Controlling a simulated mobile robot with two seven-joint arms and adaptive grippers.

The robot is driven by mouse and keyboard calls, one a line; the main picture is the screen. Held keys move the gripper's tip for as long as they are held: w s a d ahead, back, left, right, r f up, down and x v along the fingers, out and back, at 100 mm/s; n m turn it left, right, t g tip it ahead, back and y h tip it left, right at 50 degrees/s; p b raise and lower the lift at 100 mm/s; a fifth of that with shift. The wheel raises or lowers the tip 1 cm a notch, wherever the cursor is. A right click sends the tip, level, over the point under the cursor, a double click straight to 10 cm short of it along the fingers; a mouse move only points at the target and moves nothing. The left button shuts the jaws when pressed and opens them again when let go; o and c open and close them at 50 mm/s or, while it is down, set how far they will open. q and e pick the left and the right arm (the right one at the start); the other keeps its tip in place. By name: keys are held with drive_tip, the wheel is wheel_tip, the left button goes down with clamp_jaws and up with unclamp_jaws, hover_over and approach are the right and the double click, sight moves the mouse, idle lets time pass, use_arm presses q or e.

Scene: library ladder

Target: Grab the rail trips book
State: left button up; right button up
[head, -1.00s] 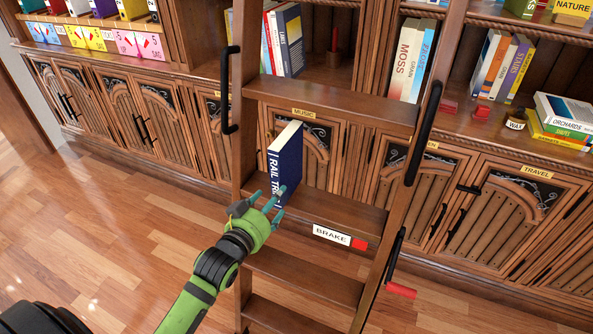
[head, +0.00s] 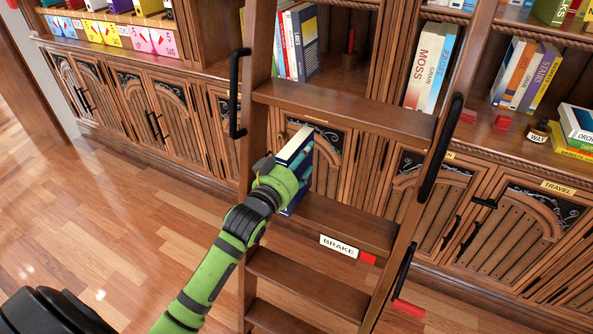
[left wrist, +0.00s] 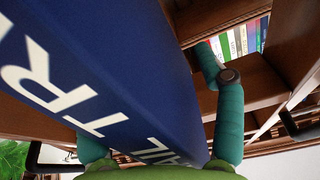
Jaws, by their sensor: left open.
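The rail trips book (head: 293,147) is dark blue with white pages and stands upright on a ladder step (head: 345,222). In the left wrist view its blue cover (left wrist: 110,70) with large white letters fills much of the picture. My left gripper (head: 296,170) is at the book in the head view and hides most of its cover. In the left wrist view the green-blue fingers (left wrist: 160,120) are apart, with the book between them. One finger stands to the right of the book with a visible gap. My right gripper is not in view.
The wooden ladder has a BRAKE label (head: 339,246) with a red block (head: 367,258) below the book's step. Black handles (head: 239,92) are on its rails. Shelves of books (head: 300,42) and cabinets stand behind. Open wood floor (head: 120,220) lies to the left.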

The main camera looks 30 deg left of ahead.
use_arm(q)
drive_tip(key=shift+s+r, duration=0.1)
clamp_jaws()
drive_tip(key=shift+r, duration=0.15)
